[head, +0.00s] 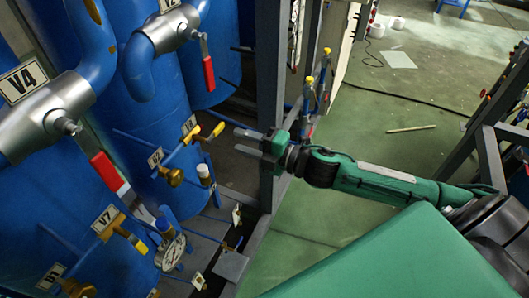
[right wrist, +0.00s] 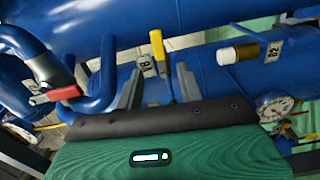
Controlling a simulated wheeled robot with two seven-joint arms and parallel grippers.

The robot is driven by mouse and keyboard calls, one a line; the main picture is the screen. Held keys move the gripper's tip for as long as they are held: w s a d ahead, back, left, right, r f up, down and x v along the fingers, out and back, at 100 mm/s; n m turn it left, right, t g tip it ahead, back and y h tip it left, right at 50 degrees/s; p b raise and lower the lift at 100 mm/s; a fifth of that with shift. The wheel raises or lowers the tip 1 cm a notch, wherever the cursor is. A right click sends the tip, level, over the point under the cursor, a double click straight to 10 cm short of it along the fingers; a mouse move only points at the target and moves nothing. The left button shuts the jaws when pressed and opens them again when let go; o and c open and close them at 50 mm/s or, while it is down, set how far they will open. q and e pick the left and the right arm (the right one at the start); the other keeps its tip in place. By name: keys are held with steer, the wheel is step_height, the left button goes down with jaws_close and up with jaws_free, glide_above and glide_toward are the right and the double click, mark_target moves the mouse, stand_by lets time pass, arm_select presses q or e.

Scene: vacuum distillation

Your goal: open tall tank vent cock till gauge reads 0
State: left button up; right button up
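A small cock with a yellow handle (head: 217,130) sits on a thin pipe at the blue tank, beside a tag that seems to read V8 (head: 189,125). My right gripper (head: 240,142) is open just right of this handle, fingers pointing left. In the right wrist view the yellow handle (right wrist: 157,45) shows between and beyond the spread fingers (right wrist: 157,88); contact cannot be told. A round white gauge (head: 171,252) stands lower down, and it also shows in the right wrist view (right wrist: 277,107); its reading is too small to tell. My left gripper is not in view.
A brass cock (head: 172,175) tagged B2 and another yellow-handled cock tagged V7 (head: 106,220) are close by. Red lever valves V4 (head: 60,115) and V2 (head: 175,28) are at upper left. A dark frame post (head: 270,70) rises beside my right gripper.

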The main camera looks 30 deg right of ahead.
steer(key=shift+b+v, duration=0.95)
steer(key=shift+v, duration=1.7)
steer(key=shift+d, duration=0.1)
